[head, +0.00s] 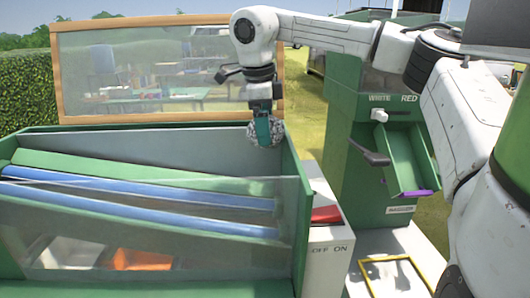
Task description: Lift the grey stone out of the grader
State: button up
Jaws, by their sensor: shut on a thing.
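My gripper (262,129) is at the end of my white arm, pointing down at the right end of the green grader (130,127). It is shut on the grey stone (252,133), a speckled lump that shows on both sides of the teal finger. The stone is at about the height of the grader's back wall top, above the green slope and blue rollers (140,207). I cannot see any contact between the stone and the grader. Part of the stone is hidden behind the finger.
A clear panel (220,220) fronts the grader. A wood-framed screen (160,65) stands behind. To the right are a white box with a red OFF/ON switch (326,214) and a green machine (345,130) with a tilted green tray (408,160). A yellow frame (395,270) lies at lower right.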

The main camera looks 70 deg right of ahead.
notch_tip(320, 180, up, 12)
jog(key=shift+r+p, duration=0.1)
jog(key=shift+p, duration=0.45)
jog(key=shift+w, duration=0.1)
